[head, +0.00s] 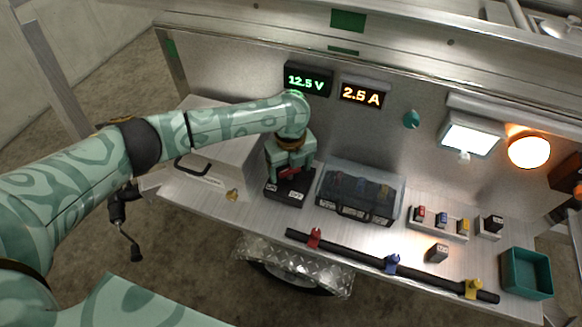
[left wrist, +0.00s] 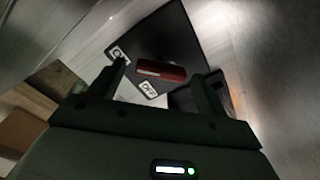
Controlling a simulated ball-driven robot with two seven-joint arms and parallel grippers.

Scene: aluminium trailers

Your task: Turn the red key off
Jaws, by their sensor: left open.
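The red key (head: 289,172) sits on a black switch box (head: 290,192) with white labels on its front edge. In the left wrist view the red key (left wrist: 161,70) shows as a flat red bar on the black box (left wrist: 160,38). I cannot tell surely which label it points at. My left gripper (head: 288,168) is over the box, pointing down. In the left wrist view its two fingers (left wrist: 164,85) are apart, and the key shows in the gap between them. I cannot tell whether either finger touches it. My right gripper is not in view.
A clear-lidded case (head: 360,192) stands right of the box, and a grey case (head: 213,150) left. A black bar (head: 350,256) with coloured valves runs along the front. An orange lamp (head: 529,150) is lit.

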